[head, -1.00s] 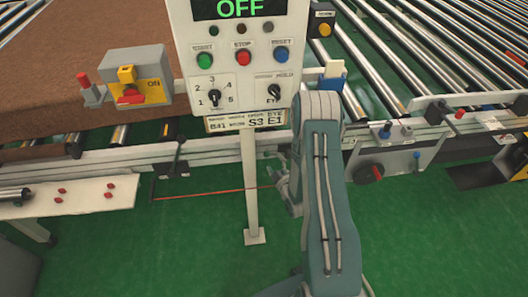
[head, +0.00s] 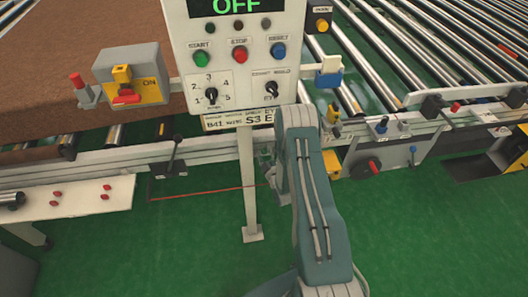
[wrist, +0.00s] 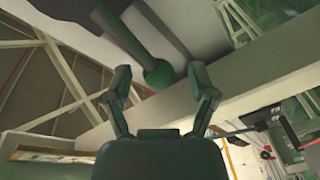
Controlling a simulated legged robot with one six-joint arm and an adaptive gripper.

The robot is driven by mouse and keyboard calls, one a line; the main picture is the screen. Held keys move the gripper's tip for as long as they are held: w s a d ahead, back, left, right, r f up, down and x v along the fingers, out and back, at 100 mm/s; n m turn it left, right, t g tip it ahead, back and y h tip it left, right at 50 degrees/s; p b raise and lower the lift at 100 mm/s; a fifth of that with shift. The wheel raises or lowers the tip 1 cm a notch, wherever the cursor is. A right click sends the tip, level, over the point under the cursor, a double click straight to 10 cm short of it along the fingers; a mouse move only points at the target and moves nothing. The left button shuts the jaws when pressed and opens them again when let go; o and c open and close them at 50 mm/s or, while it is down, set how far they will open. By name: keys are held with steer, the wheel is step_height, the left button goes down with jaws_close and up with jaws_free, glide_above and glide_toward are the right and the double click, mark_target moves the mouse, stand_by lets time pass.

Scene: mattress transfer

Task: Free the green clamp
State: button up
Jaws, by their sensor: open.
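In the wrist view a dark lever ends in a green ball knob (wrist: 158,75), which I take to be the green clamp's handle. My gripper (wrist: 158,92) is open, with one finger on each side of the knob in the picture. I cannot tell how far the knob is from the fingers or whether they touch it. The clamp's base is not clear. In the head view my arm covers this spot, and no green clamp shows plainly.
The control panel (head: 237,65) reads OFF and stands on a white post (head: 248,190) left of my arm. A black-handled lever (head: 174,158) sits on the rail to its left. Yellow, blue and red-knobbed fittings (head: 372,166) line the rail on the right. The green floor is clear in front.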

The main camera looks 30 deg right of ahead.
steer(key=shift+w, duration=0.45)
